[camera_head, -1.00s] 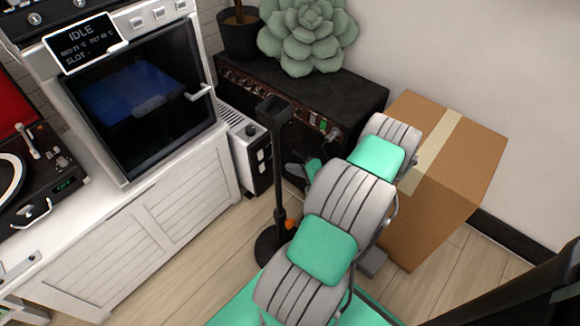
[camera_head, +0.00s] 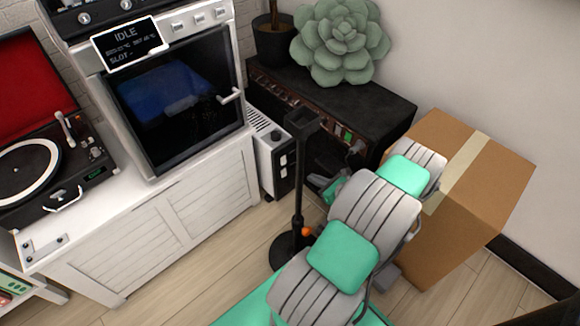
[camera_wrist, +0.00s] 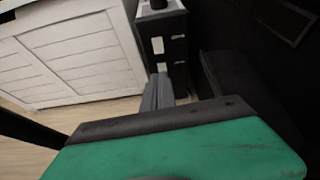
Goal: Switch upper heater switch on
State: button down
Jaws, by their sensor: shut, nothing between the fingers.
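The heater (camera_head: 263,152) is a slim white box with a dark control panel, standing on the floor between the white cabinet and the black amplifier. In the wrist view, its upper switch (camera_wrist: 158,46) is a pale rocker on the dark panel, with the lower switch (camera_wrist: 163,67) below it. A dark round knob (camera_head: 276,135) sits on top. My gripper (camera_wrist: 160,78) is shut and empty, its grey fingers pointing at the panel just below the lower switch. I cannot tell whether they touch it. In the head view my gripper (camera_head: 315,181) is partly hidden behind my arm, right of the heater.
A black stand (camera_head: 298,190) rises in front of the heater. The amplifier (camera_head: 345,108) carries a large succulent (camera_head: 340,45). A cardboard box (camera_head: 435,225) stands at right. The white cabinet (camera_head: 160,235) bounds the left, with wooden floor in front.

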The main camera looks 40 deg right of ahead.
jog(key=shift+m, duration=0.4)
jog(key=b, duration=0.5)
send_near(284, 164)
jog(key=x, duration=0.6)
jog(key=shift+w+d+f, duration=0.15)
jog(key=shift+w, duration=0.1)
jog(key=shift+p, duration=0.3)
